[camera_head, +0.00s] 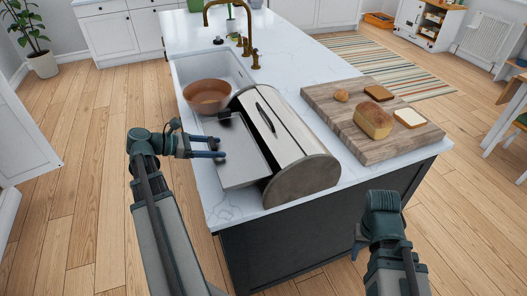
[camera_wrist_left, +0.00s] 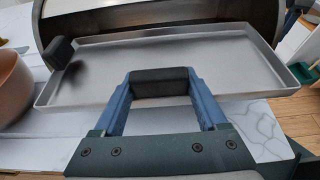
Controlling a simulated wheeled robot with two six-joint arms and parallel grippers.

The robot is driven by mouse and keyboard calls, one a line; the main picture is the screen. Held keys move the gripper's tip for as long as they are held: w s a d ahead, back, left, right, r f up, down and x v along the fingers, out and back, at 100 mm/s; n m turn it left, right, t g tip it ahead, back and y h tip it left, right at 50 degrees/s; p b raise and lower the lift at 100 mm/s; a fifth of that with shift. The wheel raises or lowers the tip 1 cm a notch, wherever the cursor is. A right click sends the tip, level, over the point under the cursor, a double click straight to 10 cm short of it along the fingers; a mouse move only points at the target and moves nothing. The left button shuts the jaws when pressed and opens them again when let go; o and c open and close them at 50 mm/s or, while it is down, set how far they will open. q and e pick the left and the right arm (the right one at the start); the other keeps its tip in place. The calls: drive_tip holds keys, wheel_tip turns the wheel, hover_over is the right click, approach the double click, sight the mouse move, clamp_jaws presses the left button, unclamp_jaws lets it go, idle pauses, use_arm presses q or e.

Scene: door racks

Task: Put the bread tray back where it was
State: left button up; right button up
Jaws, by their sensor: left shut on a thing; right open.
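The bread tray (camera_head: 240,163) is a flat grey metal tray with a raised rim and black grips. It lies along the left side of the bread box (camera_head: 302,170), which has a wooden end and a pale lid with a dark handle. My left gripper (camera_head: 218,148) is shut on the tray's near black grip, seen between the blue fingers in the left wrist view (camera_wrist_left: 160,82). The tray (camera_wrist_left: 215,60) is empty there. Whether its far edge is inside the box is unclear. My right gripper (camera_head: 358,242) is open and empty, in front of the island.
A brown bowl (camera_head: 207,96) stands by the tray's far end, near the sink (camera_head: 225,68). A wooden board (camera_head: 352,138) with a loaf (camera_head: 373,121), a bun and bread slices lies right of the box. Little free counter shows around the tray.

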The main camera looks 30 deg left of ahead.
sight(251, 142)
use_arm(q)
drive_tip(key=w+d, duration=0.6)
drive_tip(key=w, duration=0.1)
drive_tip(key=w+d, duration=0.3)
drive_tip(key=w, duration=0.1)
drive_tip(key=shift+w+d, duration=0.1)
drive_tip(key=shift+w, duration=0.1)
wheel_tip(251, 142, down, 3)
drive_tip(key=shift+r+b, duration=0.2)
drive_tip(key=shift+b, duration=1.05)
drive_tip(key=shift+f+b, duration=0.3)
drive_tip(key=shift+b, duration=0.05)
wheel_tip(251, 142, down, 4)
drive_tip(key=b, duration=0.4)
drive_tip(key=shift+w+d, duration=0.1)
drive_tip(key=shift+r, duration=0.1)
